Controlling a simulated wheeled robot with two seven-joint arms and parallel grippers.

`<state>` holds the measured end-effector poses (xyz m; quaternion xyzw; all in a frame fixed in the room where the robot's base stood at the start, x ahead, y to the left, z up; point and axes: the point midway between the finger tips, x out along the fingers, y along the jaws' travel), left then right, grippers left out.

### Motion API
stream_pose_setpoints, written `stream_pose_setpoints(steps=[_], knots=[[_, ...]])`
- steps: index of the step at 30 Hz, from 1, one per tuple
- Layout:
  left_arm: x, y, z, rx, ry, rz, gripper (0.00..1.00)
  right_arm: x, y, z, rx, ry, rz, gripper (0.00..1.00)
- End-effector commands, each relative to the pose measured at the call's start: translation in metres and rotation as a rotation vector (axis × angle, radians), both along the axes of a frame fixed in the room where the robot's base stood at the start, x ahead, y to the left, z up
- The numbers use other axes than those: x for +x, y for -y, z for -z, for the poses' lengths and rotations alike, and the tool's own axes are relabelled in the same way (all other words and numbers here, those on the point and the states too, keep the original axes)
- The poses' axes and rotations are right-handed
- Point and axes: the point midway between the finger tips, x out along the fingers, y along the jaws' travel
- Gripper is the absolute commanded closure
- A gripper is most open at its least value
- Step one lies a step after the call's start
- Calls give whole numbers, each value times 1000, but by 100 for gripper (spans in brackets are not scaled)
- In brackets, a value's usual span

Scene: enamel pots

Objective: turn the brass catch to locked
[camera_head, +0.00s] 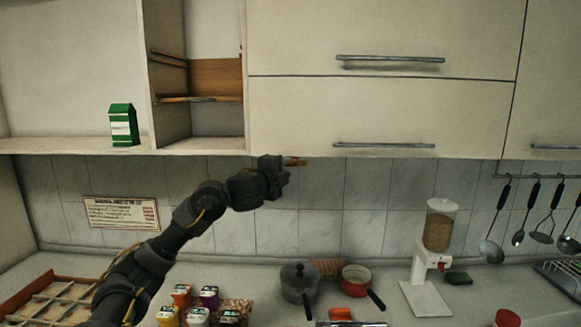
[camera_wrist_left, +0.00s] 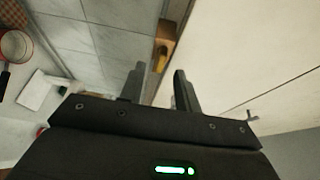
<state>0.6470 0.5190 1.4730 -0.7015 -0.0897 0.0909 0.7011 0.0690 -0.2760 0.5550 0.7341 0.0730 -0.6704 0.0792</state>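The brass catch (camera_head: 296,161) is a small yellow-brown piece at the bottom edge of the white upper cabinet. In the left wrist view the brass catch (camera_wrist_left: 161,58) lies just beyond my fingertips, roughly between them in the picture. My left gripper (camera_head: 284,170) is close beside the catch, just under the cabinet. In the wrist view my left gripper (camera_wrist_left: 158,75) has its fingers apart with nothing between them. I cannot tell which way the catch is turned, or whether a finger touches it. My right gripper is not in view.
The upper cabinet (camera_head: 385,110) with bar handles is right above my left gripper. A green carton (camera_head: 123,125) stands on the open shelf. Below are a dark pot (camera_head: 299,286), a red pan (camera_head: 356,281), a dispenser (camera_head: 438,225) and several small cartons.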

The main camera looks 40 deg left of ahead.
Motion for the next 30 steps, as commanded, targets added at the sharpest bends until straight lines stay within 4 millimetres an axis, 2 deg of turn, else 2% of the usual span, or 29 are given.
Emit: stream_pose_setpoints(steps=[3, 7, 19, 26, 30], knots=[[18, -5, -3, -3, 1, -1, 67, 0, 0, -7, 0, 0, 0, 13], [31, -8, -2, -2, 1, 0, 67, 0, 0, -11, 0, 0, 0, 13], [38, -10, 0, 1, 1, -1, 67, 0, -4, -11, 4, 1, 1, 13], [38, -10, 0, 0, 1, -1, 97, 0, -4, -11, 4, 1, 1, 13], [38, -7, 0, 1, 2, 0, 100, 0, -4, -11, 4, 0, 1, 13]])
